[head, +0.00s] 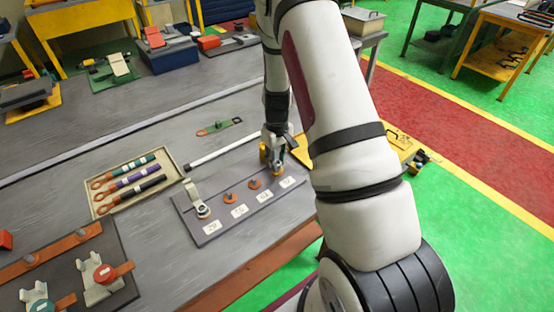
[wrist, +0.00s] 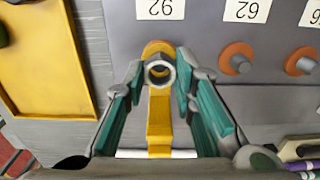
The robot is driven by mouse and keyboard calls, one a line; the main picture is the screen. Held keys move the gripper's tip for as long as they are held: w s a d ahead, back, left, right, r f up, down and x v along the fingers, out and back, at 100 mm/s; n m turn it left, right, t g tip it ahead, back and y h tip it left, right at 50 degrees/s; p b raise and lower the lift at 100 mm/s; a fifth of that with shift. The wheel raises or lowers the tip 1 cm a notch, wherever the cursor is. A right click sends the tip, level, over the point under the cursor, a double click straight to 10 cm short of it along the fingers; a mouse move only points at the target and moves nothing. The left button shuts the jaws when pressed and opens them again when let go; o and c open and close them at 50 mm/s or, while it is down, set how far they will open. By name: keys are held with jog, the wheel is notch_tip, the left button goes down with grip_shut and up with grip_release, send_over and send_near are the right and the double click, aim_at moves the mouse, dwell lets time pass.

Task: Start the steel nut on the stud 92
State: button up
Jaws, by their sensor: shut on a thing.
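My gripper (wrist: 160,75) is shut on the steel nut (wrist: 160,64), a grey ring between its teal fingertips. The nut appears over the round end of a yellow lug (wrist: 158,125) at the end stud position, by a card that looks like 92 (wrist: 160,8). The nut's opening looks dark; I cannot tell whether the stud is inside it or how high the nut sits. In the head view my gripper (head: 272,150) points down at the right end of the grey terminal board (head: 215,230), with the nut hidden there.
Neighbouring studs with orange washers (wrist: 237,58) stand beside the gripper.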

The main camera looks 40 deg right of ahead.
jog(key=shift+f, duration=0.75)
dwell(1.8)
jog(key=shift+o, duration=0.2)
jog(key=m+b, duration=0.1)
jog(key=m, duration=0.2)
jog(key=shift+f+m, duration=0.1)
jog(key=shift+m, duration=0.3)
jog(key=m, duration=0.2)
jog(key=shift+m+b, duration=0.3)
jog(key=shift+c, duration=0.2)
jog(key=o, duration=1.1)
jog(key=shift+r+p, duration=0.9)
jog(key=shift+r, duration=2.75)
